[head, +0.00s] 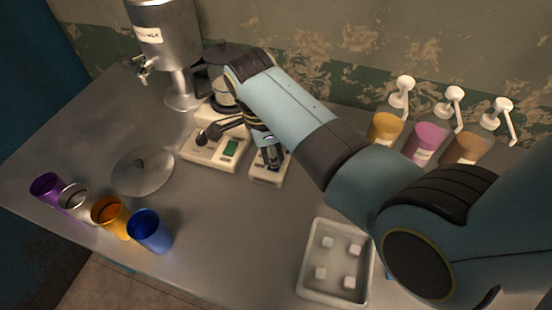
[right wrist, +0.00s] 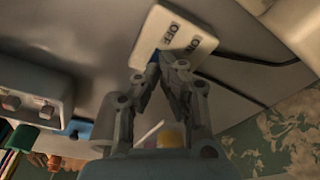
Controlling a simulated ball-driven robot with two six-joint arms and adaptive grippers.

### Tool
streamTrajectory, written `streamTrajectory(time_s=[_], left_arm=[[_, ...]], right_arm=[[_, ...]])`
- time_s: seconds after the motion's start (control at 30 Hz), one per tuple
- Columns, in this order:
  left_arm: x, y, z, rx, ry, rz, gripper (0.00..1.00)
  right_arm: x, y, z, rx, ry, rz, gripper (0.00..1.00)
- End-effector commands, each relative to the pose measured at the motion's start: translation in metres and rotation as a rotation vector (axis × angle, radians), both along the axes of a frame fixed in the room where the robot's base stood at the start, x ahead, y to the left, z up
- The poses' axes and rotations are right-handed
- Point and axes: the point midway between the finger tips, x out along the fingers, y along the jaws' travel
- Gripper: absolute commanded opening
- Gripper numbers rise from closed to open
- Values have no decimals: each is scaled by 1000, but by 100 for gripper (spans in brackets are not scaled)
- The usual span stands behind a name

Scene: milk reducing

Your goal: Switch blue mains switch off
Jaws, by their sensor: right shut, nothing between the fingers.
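The mains switch is a cream block (head: 267,177) on the table, right of the hotplate with the green display. Which way the rocker is tipped is too small to tell. My right gripper (head: 271,158) is over the switch block, pointing down at it. In the right wrist view its fingertips (right wrist: 168,60) are together and empty, at the plate's near edge by the rocker. Whether they touch it I cannot tell. My left gripper is not in view.
A hotplate (head: 228,152) stands close left of the switch, with a metal milk dispenser (head: 165,35) behind. Several cups, including a blue one (head: 150,232), and a round lid (head: 142,172) are at the left. A tray of white cubes (head: 309,262) is at the front right.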

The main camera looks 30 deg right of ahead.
Motion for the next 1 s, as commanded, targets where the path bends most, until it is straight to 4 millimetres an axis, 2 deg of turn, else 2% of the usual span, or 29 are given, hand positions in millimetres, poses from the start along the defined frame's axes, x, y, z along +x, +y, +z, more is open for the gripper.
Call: streamTrajectory(time_s=[0.53, 0.8, 1.0], left_arm=[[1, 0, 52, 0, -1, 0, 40], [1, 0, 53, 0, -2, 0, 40], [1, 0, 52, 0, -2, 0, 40]], right_arm=[[0, 0, 47, 0, 0, 0, 0], [1, 0, 65, 0, -2, -1, 0], [0, 0, 66, 0, 0, 0, 0]])
